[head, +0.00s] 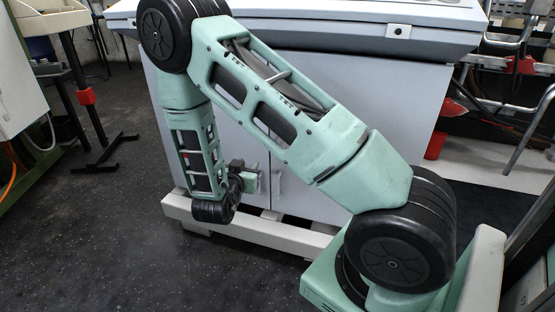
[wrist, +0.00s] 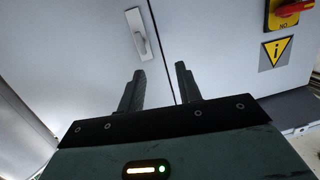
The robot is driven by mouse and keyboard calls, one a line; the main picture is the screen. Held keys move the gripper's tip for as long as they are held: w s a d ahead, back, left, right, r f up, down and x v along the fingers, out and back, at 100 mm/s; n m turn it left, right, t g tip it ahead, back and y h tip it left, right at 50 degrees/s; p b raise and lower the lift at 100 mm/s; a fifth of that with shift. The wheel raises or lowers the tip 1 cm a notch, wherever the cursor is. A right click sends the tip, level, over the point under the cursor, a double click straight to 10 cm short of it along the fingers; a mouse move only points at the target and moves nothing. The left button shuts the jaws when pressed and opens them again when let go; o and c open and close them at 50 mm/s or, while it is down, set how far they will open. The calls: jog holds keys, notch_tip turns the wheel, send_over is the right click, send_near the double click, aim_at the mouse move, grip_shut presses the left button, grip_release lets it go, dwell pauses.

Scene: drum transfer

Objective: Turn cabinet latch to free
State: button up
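The cabinet (head: 330,85) is a pale grey box with a flat front, standing behind my arm in the head view. In the wrist view its front (wrist: 85,50) fills most of the picture, with a dark seam between two doors. The latch (wrist: 140,35) is a light plate with a grey handle, left of the seam and tilted in the picture. My gripper (wrist: 158,88) is open and empty, its two dark fingers apart, below the latch in the picture and not visibly touching it. In the head view my gripper (head: 250,182) is small and partly hidden by my wrist.
A red and yellow switch (wrist: 290,10) and a yellow warning sign (wrist: 275,50) are at the wrist view's upper right. A pale base beam (head: 255,228) runs along the cabinet's foot. Dark floor (head: 100,240) is clear at left. Metal racks (head: 510,90) stand at right.

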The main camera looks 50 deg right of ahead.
jog(key=w+d+b, duration=0.1)
jog(key=d, duration=0.5)
jog(key=w+d+h+b, duration=0.1)
jog(key=w+d+b, duration=0.1)
jog(key=d, duration=0.4)
jog(key=w+d+f+h+b, duration=0.1)
jog(key=d, duration=0.5)
jog(key=shift+w+d+m+g, duration=0.25)
jog(key=shift+d+m+g, duration=0.05)
jog(key=shift+d+g, duration=0.1)
grip_shut()
